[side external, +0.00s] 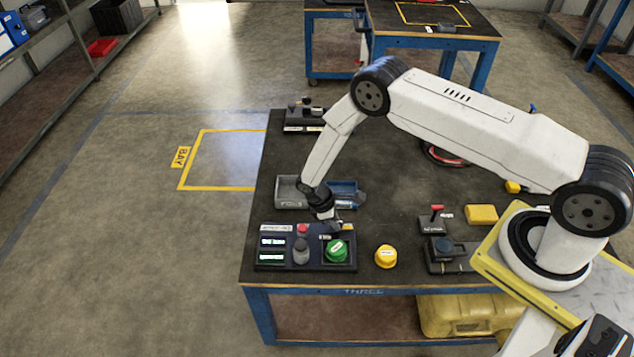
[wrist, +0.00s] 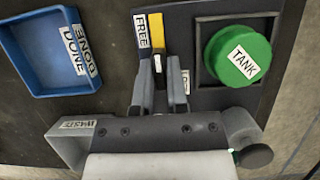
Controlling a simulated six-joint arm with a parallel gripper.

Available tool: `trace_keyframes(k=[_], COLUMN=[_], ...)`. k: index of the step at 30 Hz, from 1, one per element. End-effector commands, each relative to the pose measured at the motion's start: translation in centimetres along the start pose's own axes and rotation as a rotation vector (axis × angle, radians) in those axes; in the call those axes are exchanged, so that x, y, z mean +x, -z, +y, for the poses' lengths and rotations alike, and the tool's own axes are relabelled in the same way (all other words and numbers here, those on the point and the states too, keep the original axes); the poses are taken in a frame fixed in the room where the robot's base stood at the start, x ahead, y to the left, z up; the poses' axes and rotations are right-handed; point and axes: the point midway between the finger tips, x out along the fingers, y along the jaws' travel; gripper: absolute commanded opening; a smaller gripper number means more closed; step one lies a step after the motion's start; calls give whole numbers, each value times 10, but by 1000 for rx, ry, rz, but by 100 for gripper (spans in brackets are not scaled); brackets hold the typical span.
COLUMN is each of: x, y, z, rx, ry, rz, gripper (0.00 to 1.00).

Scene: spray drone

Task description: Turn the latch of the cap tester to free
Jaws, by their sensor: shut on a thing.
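The cap tester (side external: 268,232) is a dark panel at the front left of the bench, with the green TANK cap (side external: 337,251) on it. In the wrist view the green cap (wrist: 238,55) is to the right of my gripper. My gripper (wrist: 161,66) is shut on the latch (wrist: 157,65), a narrow piece with a white part between the fingers. A yellow strip (wrist: 156,34) runs beyond it, beside the FREE label (wrist: 142,30). A second label (wrist: 185,80) is partly hidden by the right finger. In the side view my gripper (side external: 327,218) is at the panel's back edge and hides the latch.
The blue DONE tray (wrist: 55,50) lies left of my fingers in the wrist view. A grey tray (side external: 290,190) is behind the panel. A yellow cap (side external: 386,256) stands to its right, then a small red-handled lever box (side external: 434,222). The bench's back middle is mostly clear.

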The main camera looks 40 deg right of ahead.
Motion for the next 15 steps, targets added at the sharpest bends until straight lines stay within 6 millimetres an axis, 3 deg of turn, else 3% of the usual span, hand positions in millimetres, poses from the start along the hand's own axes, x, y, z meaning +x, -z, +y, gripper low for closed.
trace_keyframes(k=[14,15], x=[0,0], y=[0,0], z=[0,0], rx=[-22,-22], ry=[-9,-9], rz=[0,0], gripper=[0,24])
